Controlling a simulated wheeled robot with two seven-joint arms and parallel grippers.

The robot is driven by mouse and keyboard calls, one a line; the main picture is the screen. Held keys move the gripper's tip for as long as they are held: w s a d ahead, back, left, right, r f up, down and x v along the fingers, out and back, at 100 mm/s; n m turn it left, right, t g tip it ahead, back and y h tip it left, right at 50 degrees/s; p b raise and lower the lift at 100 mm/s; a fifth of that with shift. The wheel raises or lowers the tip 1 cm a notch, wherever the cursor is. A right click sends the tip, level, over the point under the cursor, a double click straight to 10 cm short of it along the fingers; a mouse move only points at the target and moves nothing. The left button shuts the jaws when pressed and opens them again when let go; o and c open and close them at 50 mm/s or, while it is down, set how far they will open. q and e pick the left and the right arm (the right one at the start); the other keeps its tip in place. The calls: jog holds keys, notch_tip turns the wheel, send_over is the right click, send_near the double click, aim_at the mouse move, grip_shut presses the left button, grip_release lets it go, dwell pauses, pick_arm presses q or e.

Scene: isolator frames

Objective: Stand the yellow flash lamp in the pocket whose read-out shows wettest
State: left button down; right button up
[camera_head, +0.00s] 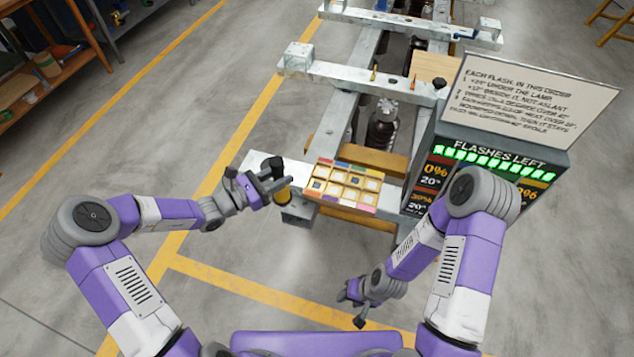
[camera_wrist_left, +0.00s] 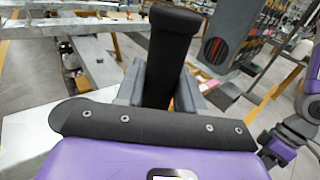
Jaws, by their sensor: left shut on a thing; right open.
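My left gripper (camera_head: 268,186) is shut on the flash lamp, whose yellow part (camera_head: 283,195) shows below the fingers. In the left wrist view a black upright part (camera_wrist_left: 173,55) rises between the fingers. The lamp is at the left side of a small tray (camera_head: 321,198) with several square pockets in rows. The read-out panel (camera_head: 412,206) stands right of the tray; 0%, 20° and 30% are legible on its left. My right arm hides its middle, and another percentage shows at its right edge. My right gripper (camera_head: 358,305) is open and empty over the floor.
A sign (camera_head: 530,93) with printed steps stands above the panel, over a "FLASHES LEFT" row of green bars (camera_head: 490,161). A metal frame (camera_head: 335,137) runs back behind the tray. A dark bottle-like object (camera_head: 382,128) stands inside it. Shelves (camera_head: 70,50) are far left.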

pick_arm(q)
jog(key=w+d+r+p, duration=0.2)
jog(key=w+d+r, duration=0.3)
jog(key=d+r, duration=0.6)
notch_tip(320, 180, down, 9)
jog(key=b, duration=0.2)
jog(key=shift+w+a+r+b, duration=0.15)
jog(key=shift+a+b, duration=0.2)
jog(key=shift+a, duration=0.1)
jog(key=c, duration=1.1)
grip_release()
jog(key=shift+f, duration=0.4)
jog(key=shift+c, duration=0.2)
jog(key=o, duration=0.4)
jog(key=shift+r, duration=0.1)
jog(key=shift+o, duration=0.2)
